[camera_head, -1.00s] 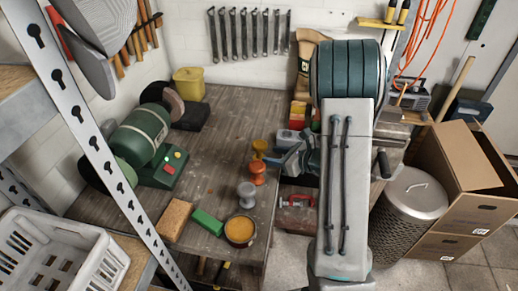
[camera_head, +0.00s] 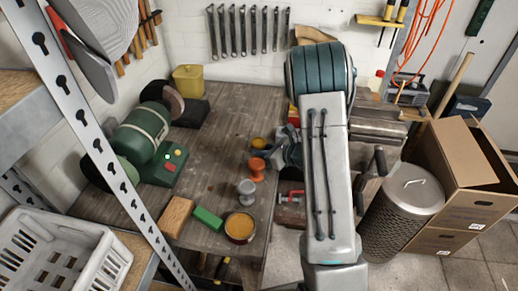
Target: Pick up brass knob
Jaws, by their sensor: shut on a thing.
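The brass knob (camera_head: 259,143) shows as a small yellow top near the right edge of the wooden workbench (camera_head: 225,130), behind the orange knob (camera_head: 256,168). My gripper (camera_head: 274,151) is at its right side, shut on it. The fingertips are small and partly hidden, so the exact grip is unclear. I cannot tell whether the knob is clear of the bench top. A grey knob (camera_head: 246,192) stands in front of the orange one.
A round tin with orange contents (camera_head: 240,227), a green block (camera_head: 208,218) and a tan block (camera_head: 177,216) lie at the bench's front. A green bench grinder (camera_head: 140,135) stands left. A red-handled tool (camera_head: 290,196) lies right of the knobs. A mesh bin (camera_head: 400,210) stands farther right.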

